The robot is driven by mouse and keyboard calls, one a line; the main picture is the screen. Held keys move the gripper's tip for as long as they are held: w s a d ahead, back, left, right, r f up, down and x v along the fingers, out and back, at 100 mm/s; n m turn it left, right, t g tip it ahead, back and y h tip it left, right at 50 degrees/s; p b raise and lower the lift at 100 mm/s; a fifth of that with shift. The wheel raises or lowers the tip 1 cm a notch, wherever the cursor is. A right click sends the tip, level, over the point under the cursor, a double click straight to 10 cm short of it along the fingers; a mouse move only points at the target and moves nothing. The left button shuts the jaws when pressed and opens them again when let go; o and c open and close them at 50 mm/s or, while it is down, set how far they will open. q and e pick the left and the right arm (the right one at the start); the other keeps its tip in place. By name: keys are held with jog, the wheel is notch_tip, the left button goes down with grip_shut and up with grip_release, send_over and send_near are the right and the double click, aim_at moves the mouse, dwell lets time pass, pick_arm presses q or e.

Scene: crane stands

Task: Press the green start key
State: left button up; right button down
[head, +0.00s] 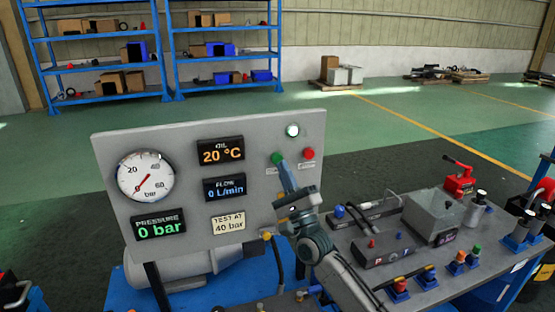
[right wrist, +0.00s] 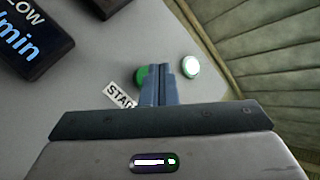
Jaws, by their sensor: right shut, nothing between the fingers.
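The green start key (head: 277,158) sits on the upright grey panel (head: 110,160), left of a red key (head: 309,154) and below a lit white lamp (head: 292,130). My right gripper (head: 284,168) is shut and empty, its fingertips right at the green key's lower edge. In the right wrist view the green key (right wrist: 142,75) shows partly behind the closed fingers (right wrist: 166,72), with the lamp (right wrist: 190,66) to their right and a label reading "STA" (right wrist: 121,96) partly hidden. I cannot tell whether the fingertips touch the key. My left gripper is not in view.
The panel carries a pressure gauge (head: 146,176) with its needle low, and displays reading 20 °C (head: 221,151), 0 L/min (head: 224,188) and 0 bar (head: 158,225). Blue shelves (head: 170,60) stand far behind.

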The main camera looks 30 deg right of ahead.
jog(key=s, duration=0.2)
jog(key=s+a+p, duration=0.1)
jog(key=s, duration=0.1)
jog(key=shift+s+p, duration=0.25)
jog(key=shift+p, duration=0.05)
dwell(0.6)
